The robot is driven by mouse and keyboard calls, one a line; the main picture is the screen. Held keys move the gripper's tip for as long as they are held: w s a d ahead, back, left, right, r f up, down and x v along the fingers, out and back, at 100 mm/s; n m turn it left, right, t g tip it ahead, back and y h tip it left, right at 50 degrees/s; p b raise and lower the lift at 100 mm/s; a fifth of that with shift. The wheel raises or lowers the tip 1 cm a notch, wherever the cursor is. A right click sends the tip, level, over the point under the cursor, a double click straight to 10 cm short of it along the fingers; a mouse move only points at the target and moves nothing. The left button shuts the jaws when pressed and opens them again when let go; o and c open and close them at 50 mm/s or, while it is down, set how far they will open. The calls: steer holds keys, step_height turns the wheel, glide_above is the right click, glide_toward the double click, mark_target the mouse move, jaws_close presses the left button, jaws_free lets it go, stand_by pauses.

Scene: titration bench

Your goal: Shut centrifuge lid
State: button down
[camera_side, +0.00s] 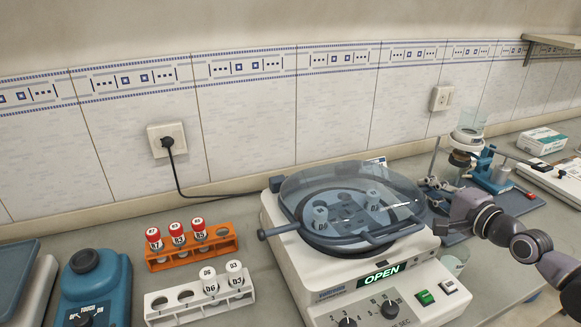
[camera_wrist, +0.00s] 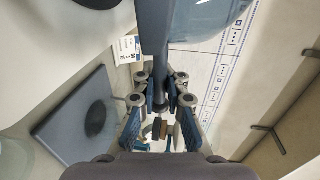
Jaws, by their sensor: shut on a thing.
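The white centrifuge (camera_side: 345,285) stands in the middle of the bench in the side view, with a green display reading OPEN. Its round, see-through blue lid (camera_side: 345,180) lies over the bowl and the rotor with its numbered tubes shows through it. I cannot tell whether the lid is fully seated. A dark bar handle (camera_side: 280,230) runs along the lid's front. My gripper (camera_side: 418,214) is at the lid's right edge. In the wrist view my gripper (camera_wrist: 160,98) has its blue pads closed around the end of the blue-grey bar (camera_wrist: 154,40).
An orange rack (camera_side: 195,252) with red-capped tubes and a white rack (camera_side: 200,302) with white-capped tubes stand left of the centrifuge. A blue device (camera_side: 95,285) is further left. A stand with a beaker (camera_side: 467,135) is behind my arm. A cable runs from the wall socket (camera_side: 167,140).

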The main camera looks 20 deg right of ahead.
steer(key=shift+s, duration=0.25)
steer(key=c, duration=1.4)
jaws_free()
steer(key=s+r, duration=0.4)
steer(key=r, duration=0.3)
steer(key=shift+s+r, duration=0.4)
